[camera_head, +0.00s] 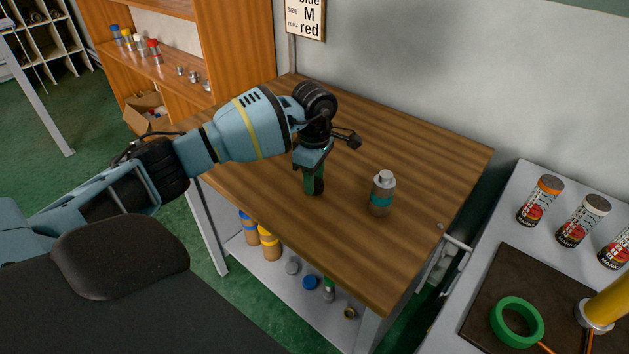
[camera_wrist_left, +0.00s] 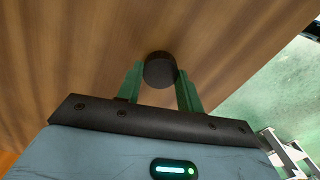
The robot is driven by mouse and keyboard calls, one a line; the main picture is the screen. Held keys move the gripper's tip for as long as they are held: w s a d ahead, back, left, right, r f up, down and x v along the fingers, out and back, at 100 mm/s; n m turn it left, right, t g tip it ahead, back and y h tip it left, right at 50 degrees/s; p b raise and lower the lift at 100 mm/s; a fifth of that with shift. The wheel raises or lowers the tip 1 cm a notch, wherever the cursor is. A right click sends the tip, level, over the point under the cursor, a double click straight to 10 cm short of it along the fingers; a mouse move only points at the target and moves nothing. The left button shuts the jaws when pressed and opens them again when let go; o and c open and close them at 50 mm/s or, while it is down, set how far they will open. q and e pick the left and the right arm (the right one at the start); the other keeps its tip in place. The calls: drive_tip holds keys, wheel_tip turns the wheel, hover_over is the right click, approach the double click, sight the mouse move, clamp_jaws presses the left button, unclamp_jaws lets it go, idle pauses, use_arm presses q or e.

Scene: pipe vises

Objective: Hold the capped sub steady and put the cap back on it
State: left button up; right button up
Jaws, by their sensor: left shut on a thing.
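My left gripper (camera_head: 314,183) points down over the wooden table, its green fingers shut on a dark round piece. In the left wrist view the dark round piece (camera_wrist_left: 159,69), cap-like from its end, sits between the two green fingertips (camera_wrist_left: 160,92). In the head view the fingers hide most of it, and I cannot tell whether it touches the table. A grey cylindrical sub (camera_head: 382,193) with a teal band and a narrower pale top stands upright on the table, to the right of my left gripper and apart from it. My right gripper is not in view.
The wooden table (camera_head: 435,165) is otherwise clear. Its lower shelf (camera_head: 300,292) holds several caps and cylinders. At right a grey bench has labelled cans (camera_head: 541,200), a dark mat (camera_head: 490,290) and a green ring (camera_head: 516,322). A wooden shelf unit (camera_head: 235,50) stands behind left.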

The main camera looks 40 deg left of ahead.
use_arm(q)
wheel_tip(320, 180, up, 2)
drive_tip(key=shift+r, duration=0.2)
drive_tip(key=s+d, duration=0.2)
drive_tip(key=s, duration=0.5)
drive_tip(key=s+d+r, duration=0.1)
drive_tip(key=s+d, duration=0.1)
drive_tip(key=s, duration=0.6)
drive_tip(key=shift+s+r+b, duration=0.25)
drive_tip(key=shift+r+b, duration=0.05)
drive_tip(key=shift+d, duration=0.2)
drive_tip(key=s+d+m, duration=0.3)
drive_tip(key=d+m, duration=0.6)
drive_tip(key=m, duration=1.1)
drive_tip(key=shift+s+d+f, duration=0.3)
drive_tip(key=shift+s+f, duration=0.05)
drive_tip(key=shift+f, duration=0.1)
